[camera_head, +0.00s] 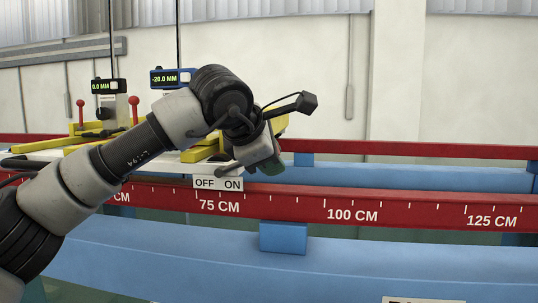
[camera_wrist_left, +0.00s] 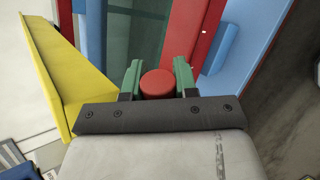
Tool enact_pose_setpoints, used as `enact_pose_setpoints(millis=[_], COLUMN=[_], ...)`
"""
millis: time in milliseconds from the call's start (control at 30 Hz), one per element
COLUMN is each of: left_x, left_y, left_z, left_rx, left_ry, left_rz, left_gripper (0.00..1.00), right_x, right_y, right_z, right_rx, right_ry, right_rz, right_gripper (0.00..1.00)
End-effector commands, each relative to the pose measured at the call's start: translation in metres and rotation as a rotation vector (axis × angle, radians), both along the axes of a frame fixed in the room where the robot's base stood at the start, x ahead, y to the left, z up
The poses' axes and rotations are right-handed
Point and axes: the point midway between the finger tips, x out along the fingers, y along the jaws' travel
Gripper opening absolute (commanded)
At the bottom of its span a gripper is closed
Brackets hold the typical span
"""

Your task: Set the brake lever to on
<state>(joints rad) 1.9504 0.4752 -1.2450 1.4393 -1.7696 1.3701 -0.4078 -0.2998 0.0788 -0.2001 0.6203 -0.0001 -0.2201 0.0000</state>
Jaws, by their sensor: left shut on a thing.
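The brake lever's round red knob (camera_wrist_left: 157,84) shows in the left wrist view, between the two green fingers of my left gripper (camera_wrist_left: 158,78). The gripper is shut on it. In the head view my left gripper (camera_head: 268,168) points down at the right end of the carriage, just right of the OFF/ON label (camera_head: 218,184). The gripper and wrist hide the knob and lever there, so the lever's exact setting cannot be read. The gripper is nearer the ON side of the label. My right gripper is in neither view.
The red rail (camera_head: 290,203) with a centimetre scale runs across the front, above a blue beam (camera_head: 380,265). The yellow and white carriage carries two gauges, one reading -20.0 MM (camera_head: 172,78). Upright red-knobbed levers (camera_head: 134,101) stand at left. The rail right of my gripper is clear.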

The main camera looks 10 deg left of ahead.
Motion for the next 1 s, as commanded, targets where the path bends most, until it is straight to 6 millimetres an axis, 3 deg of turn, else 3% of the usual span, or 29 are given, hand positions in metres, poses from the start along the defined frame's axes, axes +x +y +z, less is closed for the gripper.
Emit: enact_pose_setpoints(millis=[400, 433, 600, 1000], left_x=[0.0, 0.0, 0.0, -0.0083], left_y=[-0.0003, -0.0003, -0.0004, 0.0037], left_z=[-0.0016, -0.0016, -0.0015, 0.0055], left_rx=[0.015, 0.015, 0.013, 0.009], left_ry=[0.0, 0.0, 0.0, -0.002], left_rz=[-0.002, -0.002, -0.002, 0.0], left_gripper=[0.0, 0.31, 0.54, 0.54], right_x=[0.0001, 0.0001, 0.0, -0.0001], right_y=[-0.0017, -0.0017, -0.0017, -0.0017], right_z=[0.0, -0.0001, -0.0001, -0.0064], right_rx=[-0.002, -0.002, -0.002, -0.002], right_ry=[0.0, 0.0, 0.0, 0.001], right_rz=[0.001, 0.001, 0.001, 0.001], right_gripper=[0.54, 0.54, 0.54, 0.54])
